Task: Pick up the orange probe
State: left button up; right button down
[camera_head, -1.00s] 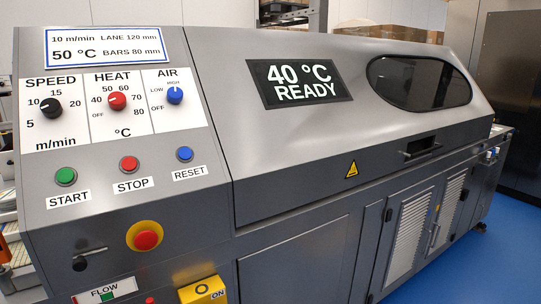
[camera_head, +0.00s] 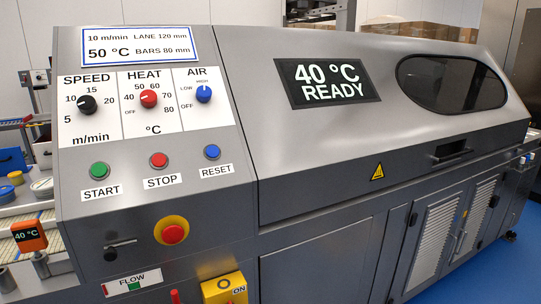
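An orange device with a small dark display reading 40 °C (camera_head: 29,236), which looks like the orange probe, is at the lower left in the head view. It sits by the near left side of the grey machine (camera_head: 330,215), at the edge of a light surface. What holds it up is hard to tell. Neither of my grippers shows in the view.
A display (camera_head: 328,82) reads 40 °C READY. Blue and yellow items (camera_head: 14,162) lie at left. Blue floor (camera_head: 515,270) is free at right.

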aim_at(29, 236)
jog(key=k+u, duration=0.1)
jog(key=u, duration=1.45)
jog(key=i+j+u, duration=0.1)
jog(key=j, duration=0.1)
